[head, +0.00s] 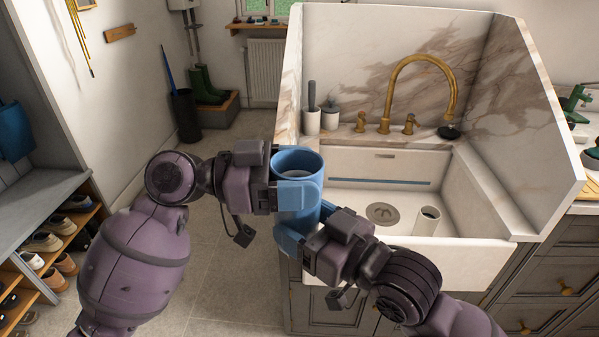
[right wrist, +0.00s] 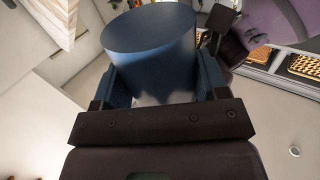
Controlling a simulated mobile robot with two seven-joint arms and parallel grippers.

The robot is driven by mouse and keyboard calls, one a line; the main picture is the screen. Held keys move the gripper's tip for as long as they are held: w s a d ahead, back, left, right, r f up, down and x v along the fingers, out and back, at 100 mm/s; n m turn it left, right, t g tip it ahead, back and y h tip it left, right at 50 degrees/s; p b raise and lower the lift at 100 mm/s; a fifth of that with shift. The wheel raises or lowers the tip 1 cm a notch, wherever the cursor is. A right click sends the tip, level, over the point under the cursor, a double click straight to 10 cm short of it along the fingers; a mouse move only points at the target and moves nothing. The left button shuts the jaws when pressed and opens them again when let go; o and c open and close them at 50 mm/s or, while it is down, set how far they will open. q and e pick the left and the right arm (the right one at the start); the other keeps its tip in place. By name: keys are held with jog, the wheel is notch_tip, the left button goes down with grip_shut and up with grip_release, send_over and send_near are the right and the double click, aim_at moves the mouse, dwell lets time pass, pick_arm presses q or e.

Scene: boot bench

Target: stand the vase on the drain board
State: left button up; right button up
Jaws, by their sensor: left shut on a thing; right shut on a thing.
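The vase (head: 297,158), a blue open-topped cylinder, is held upright in the air in front of the sink's left end. My left gripper (head: 297,190) is shut on its upper part. My right gripper (head: 303,232) is shut on it lower down, from the right. In the right wrist view the vase (right wrist: 150,45) stands between the two blue fingers of my right gripper (right wrist: 158,85). My grippers hide part of its body. I cannot make out a drain board for certain in either view.
The white sink (head: 480,225) has a round drain (head: 382,213) and a pale cylinder (head: 428,219) inside. A brass tap (head: 420,62) rises at its back, with dark-handled holders (head: 311,119) at the back left. A shoe rack (head: 65,245) stands at left. The floor between is clear.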

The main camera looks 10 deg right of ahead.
jog(key=o, duration=1.3)
jog(key=shift+f, duration=0.1)
